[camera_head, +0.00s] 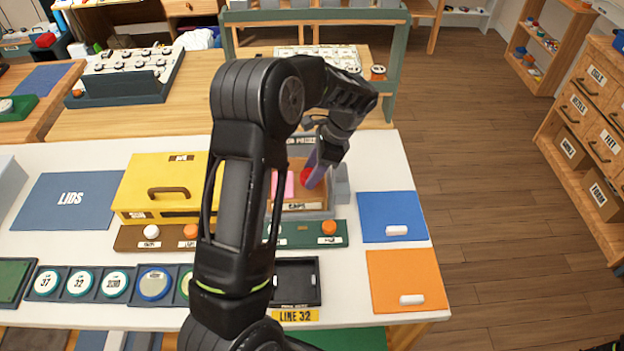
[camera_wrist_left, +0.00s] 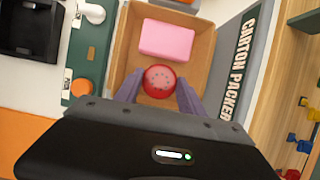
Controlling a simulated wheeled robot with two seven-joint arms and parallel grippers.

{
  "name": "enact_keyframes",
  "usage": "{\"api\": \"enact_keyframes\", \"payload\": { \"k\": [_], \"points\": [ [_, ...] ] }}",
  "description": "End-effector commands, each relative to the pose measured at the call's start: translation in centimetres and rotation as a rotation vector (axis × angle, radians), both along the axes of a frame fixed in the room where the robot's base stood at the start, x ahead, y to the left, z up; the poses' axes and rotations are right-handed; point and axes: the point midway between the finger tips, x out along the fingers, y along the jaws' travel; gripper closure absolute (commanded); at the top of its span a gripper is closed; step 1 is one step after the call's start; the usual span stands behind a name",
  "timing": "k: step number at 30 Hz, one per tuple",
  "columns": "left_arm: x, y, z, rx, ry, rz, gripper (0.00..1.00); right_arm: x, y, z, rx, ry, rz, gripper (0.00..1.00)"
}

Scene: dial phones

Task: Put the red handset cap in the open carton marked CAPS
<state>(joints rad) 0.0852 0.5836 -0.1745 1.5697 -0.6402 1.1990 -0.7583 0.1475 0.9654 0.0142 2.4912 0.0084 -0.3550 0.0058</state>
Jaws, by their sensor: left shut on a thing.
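The red handset cap (camera_wrist_left: 159,81) is round with small holes on top. My left gripper (camera_wrist_left: 158,93) is shut on it, with a purple-grey finger on each side. In the head view the cap (camera_head: 307,178) shows partly behind the left gripper (camera_head: 316,176). The open carton (camera_head: 297,205), marked CAPS on its front, is below and around the cap in the picture. In the left wrist view the carton (camera_wrist_left: 199,50) also holds a pink block (camera_wrist_left: 167,40). I cannot tell how high the cap is above the carton floor.
The carton sits in a grey holder marked CARTON PACKER (camera_wrist_left: 238,65). A green strip (camera_head: 338,240) with an orange knob (camera_head: 329,227) lies in front. A yellow box (camera_head: 165,180) stands left. Blue (camera_head: 380,210) and orange mats (camera_head: 385,270) lie right.

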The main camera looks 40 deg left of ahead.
Motion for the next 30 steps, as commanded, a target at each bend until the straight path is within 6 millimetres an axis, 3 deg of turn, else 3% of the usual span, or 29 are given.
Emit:
{"api": "enact_keyframes", "payload": {
  "k": [9, 20, 21, 28, 30],
  "points": [
    [-0.1, 0.0, -3.5, 0.0, 0.003, 0.0, 0.92, -0.1, 0.0, 0.8, -0.002, 0.003, -0.001, 0.64],
    [-0.1, 0.0, -4.0, 0.0, 0.002, -0.001, 0.92, -0.1, 0.0, 0.4, -0.002, 0.003, 0.0, 0.64],
    [-0.1, 0.0, -3.8, 0.0, 0.001, 0.0, 0.5, -0.1, 0.0, 0.5, -0.002, 0.003, 0.0, 0.64],
    [-0.1, 0.0, -3.8, 0.0, 0.001, 0.0, 0.32, -0.1, 0.0, 0.6, -0.002, 0.003, 0.0, 0.64],
    [0.0, 0.0, -3.8, 0.0, 0.001, 0.0, 0.32, -0.1, 0.0, 0.6, -0.002, 0.003, 0.0, 0.64]
  ]
}}
